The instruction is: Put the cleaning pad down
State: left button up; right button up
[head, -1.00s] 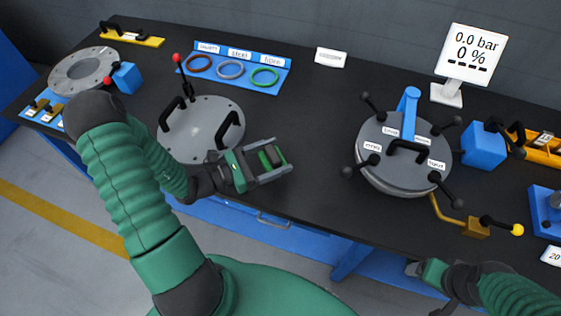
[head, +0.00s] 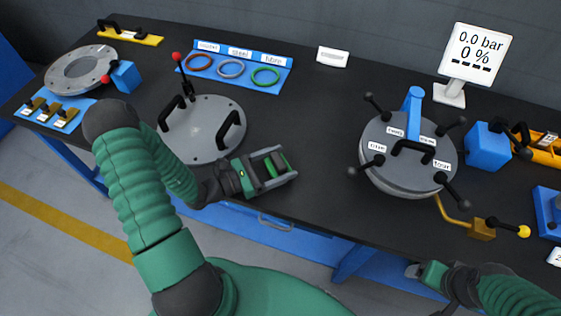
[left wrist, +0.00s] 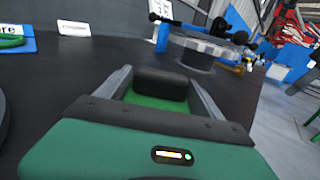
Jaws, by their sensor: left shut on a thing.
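The cleaning pad (head: 279,163) is green with a dark block on it. My left gripper (head: 277,168) is shut on it, at the front part of the black table, right of the round grey cover with two black handles (head: 203,130). In the left wrist view the pad's dark block (left wrist: 161,83) and green part (left wrist: 158,103) sit between the two grey fingers. The pad is low over the table; I cannot tell whether it touches. My right gripper (head: 421,271) is at the table's front edge, bottom right, and its jaws are too small to read.
The flanged shell (head: 405,182) with its clamp handles stands right of the pad. A blue tray with three coloured rings (head: 235,88) lies behind. A pressure display (head: 473,55) stands at the back. The table between pad and shell (head: 325,150) is bare.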

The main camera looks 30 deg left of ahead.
pick_arm(q)
jog(key=o, duration=1.4)
jog(key=shift+o, duration=1)
jog(key=shift+d, duration=0.15)
jog(key=shift+r, duration=0.1)
